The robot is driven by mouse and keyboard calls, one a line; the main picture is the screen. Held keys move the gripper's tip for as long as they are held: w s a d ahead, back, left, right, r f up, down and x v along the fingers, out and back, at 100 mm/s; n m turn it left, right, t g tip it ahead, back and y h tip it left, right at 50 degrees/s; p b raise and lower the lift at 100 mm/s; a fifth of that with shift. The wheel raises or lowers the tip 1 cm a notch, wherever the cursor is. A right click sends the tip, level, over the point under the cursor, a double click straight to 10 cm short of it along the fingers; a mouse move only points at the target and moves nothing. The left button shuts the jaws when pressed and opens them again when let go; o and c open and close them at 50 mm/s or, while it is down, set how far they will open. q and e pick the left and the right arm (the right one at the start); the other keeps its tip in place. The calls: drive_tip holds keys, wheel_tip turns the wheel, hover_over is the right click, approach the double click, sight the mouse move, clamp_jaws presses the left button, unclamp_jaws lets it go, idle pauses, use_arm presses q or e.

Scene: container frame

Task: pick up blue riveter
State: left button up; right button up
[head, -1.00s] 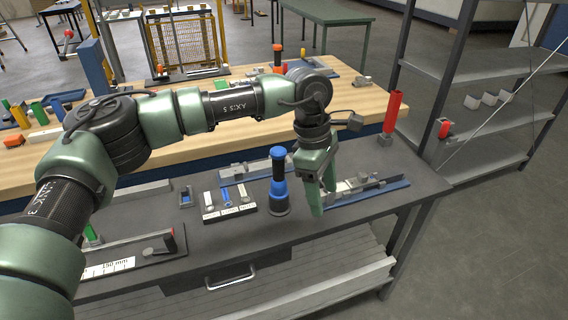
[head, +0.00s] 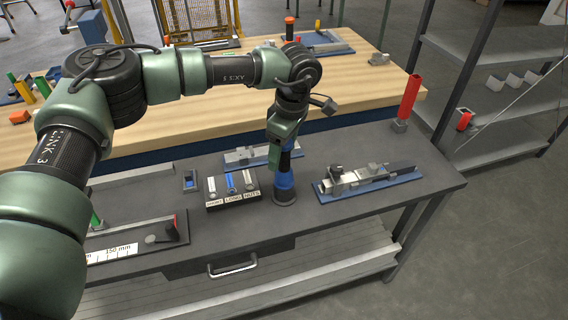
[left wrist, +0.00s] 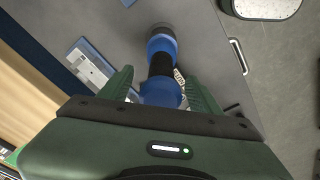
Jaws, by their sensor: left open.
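The blue riveter (head: 284,187), blue with a black middle section, stands upright on the dark grey table, its upper part hidden behind my left gripper in the head view. My left gripper (head: 286,152) is over the riveter's upper part. In the left wrist view its two green fingers (left wrist: 160,88) are open, one on each side of the riveter (left wrist: 161,45), with its blue near end between them. I cannot tell whether either finger touches it. My right gripper is not in view.
A labelled black tray (head: 233,203) stands close to the left of the riveter. A blue-based metal fixture (head: 368,178) lies to the right, and another flat fixture (head: 247,157) behind. A red cylinder (head: 410,97) stands at the table's back right corner.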

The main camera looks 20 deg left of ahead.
use_arm(q)
drive_tip(key=shift+c, duration=0.9)
clamp_jaws()
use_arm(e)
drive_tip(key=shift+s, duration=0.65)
use_arm(q)
drive_tip(key=shift+w+r, duration=0.1)
drive_tip(key=shift+r, duration=0.45)
wheel_tip(320, 180, up, 19)
drive_tip(key=b, duration=0.3)
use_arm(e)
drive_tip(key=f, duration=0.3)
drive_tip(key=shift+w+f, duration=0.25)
